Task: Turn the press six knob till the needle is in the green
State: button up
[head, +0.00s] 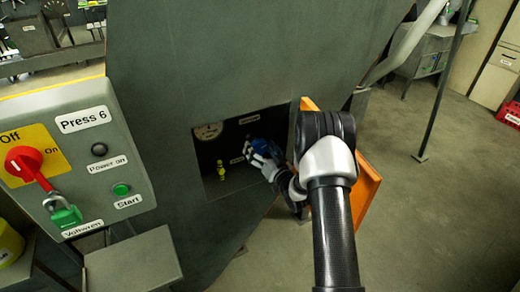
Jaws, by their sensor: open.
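The Press 6 control box (84,140) stands at the left. To its right, an open recess in the green machine body holds a round pale gauge (208,130); its needle and any green zone are too small to read. A blue knob-like part (265,147) is in the recess, partly hidden by my gripper. My gripper (254,160) reaches into the recess from the right with its fingers open, right at the blue part. I cannot tell whether the fingers touch it or are around it.
A small yellow-green fitting (221,170) stands in the recess, left of my gripper. An orange door (368,190) hangs open at the right, behind my arm. A red rotary switch (27,165) with a green padlock (65,213) is on the box.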

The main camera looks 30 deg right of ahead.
jog(key=s, duration=1.1)
jog(key=shift+s+d, duration=0.2)
jog(key=shift+s, duration=0.2)
jog(key=w+a+r+n+g+h, duration=0.1)
jog(key=w+a+r+n+g, duration=0.15)
jog(key=r, duration=0.45)
jog(key=s+a+r+g+h, duration=0.2)
jog(key=s+a+r+g, duration=0.3)
jog(key=r, duration=0.3)
jog(key=s+a+r+g, duration=0.1)
jog(key=s+a, duration=0.3)
jog(key=s, duration=0.5)
jog(key=s+a+r+g+y, duration=0.1)
jog(key=s+a+g, duration=0.2)
jog(key=s, duration=0.7)
jog(key=s+a+r+g+y, duration=0.1)
jog(key=s+a+r+g, duration=0.1)
jog(key=s+a, duration=0.3)
jog(key=s, duration=0.4)
jog(key=shift+s+a+n, duration=0.15)
jog(key=shift+a+n, duration=0.05)
jog(key=shift+n, duration=0.15)
